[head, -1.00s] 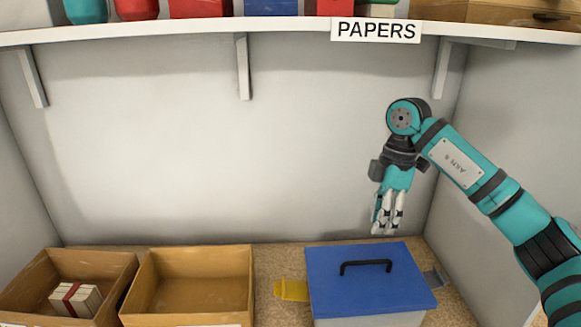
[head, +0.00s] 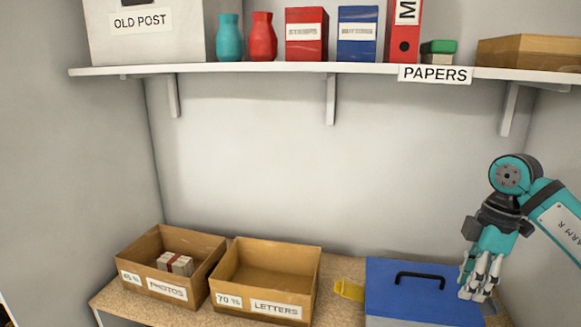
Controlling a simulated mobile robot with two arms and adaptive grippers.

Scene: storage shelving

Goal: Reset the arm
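My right arm comes in from the right edge, teal and black. Its gripper (head: 477,286) points down beside the right end of the blue-lidded box (head: 385,288), in front of the back wall in the picture. The silver fingers look close together with a narrow gap, and nothing shows between them. Whether they touch the box or the surface behind is unclear. My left gripper is out of view.
The open PHOTOS box (head: 148,249) holds a banded bundle (head: 176,264). The LETTERS box (head: 270,246) beside it looks empty. Above, a white shelf (head: 250,69) carries vases, tins, a red binder (head: 404,46) and a wooden tray. The wall space between is clear.

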